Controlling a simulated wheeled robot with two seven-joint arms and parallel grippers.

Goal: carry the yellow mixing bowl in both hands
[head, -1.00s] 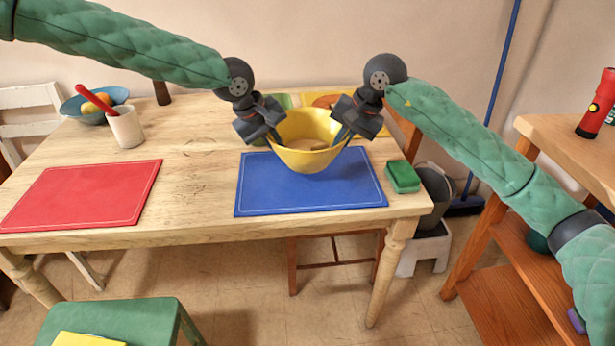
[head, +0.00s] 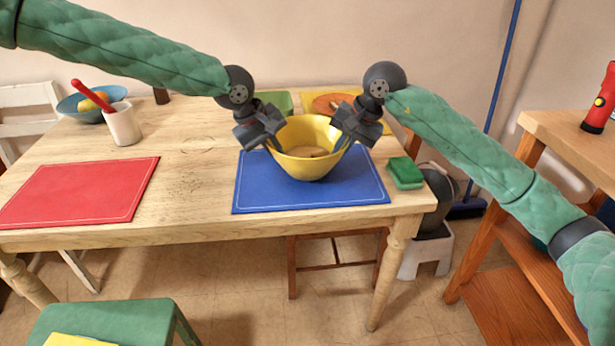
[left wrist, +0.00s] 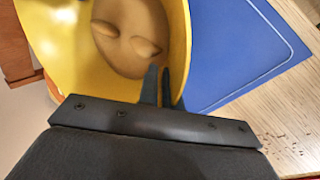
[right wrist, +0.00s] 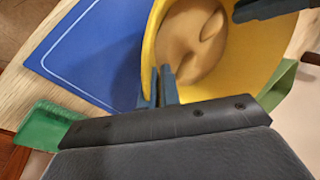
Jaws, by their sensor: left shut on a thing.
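The yellow mixing bowl (head: 307,166) is upright over the blue mat (head: 250,194), with something tan and lumpy inside. I cannot tell whether its base touches the mat. My left gripper (head: 275,146) is shut on the bowl's left rim. In the left wrist view its fingers (left wrist: 159,84) lie against the bowl wall (left wrist: 182,35). My right gripper (head: 340,143) is at the opposite rim. In the right wrist view its fingers (right wrist: 161,84) stand close together with the rim between them; how tightly they close on it is not clear.
A green sponge (head: 405,173) lies just right of the blue mat. A red mat (head: 80,190) lies at left, with a white cup (head: 122,125) and a blue bowl (head: 88,115) behind. A yellow mat (head: 362,102) lies behind the mixing bowl.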

